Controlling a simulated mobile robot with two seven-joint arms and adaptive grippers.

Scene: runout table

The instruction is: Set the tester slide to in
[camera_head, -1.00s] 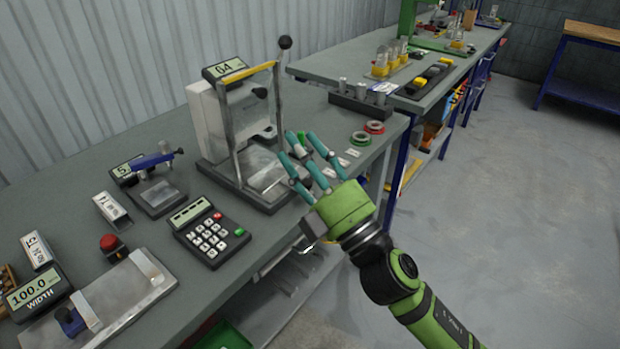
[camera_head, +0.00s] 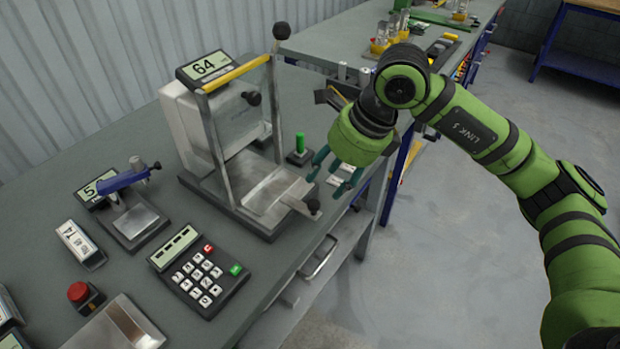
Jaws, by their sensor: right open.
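The tester (camera_head: 190,115) is a pale box machine on the grey bench, with a display reading 64. A clear guard with a yellow bar (camera_head: 235,75) stands upright at its front. My right gripper (camera_head: 332,180) is open and empty, teal fingers pointing down, just right of the slide's outer end. I cannot tell whether a finger touches the knob. My left gripper is not in view.
A green peg on a dark base (camera_head: 299,150) stands between the tester and my right gripper. A keypad (camera_head: 200,272), a blue-armed gauge (camera_head: 128,195) and a red button (camera_head: 80,292) are at left. A second bench (camera_head: 330,45) stands behind.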

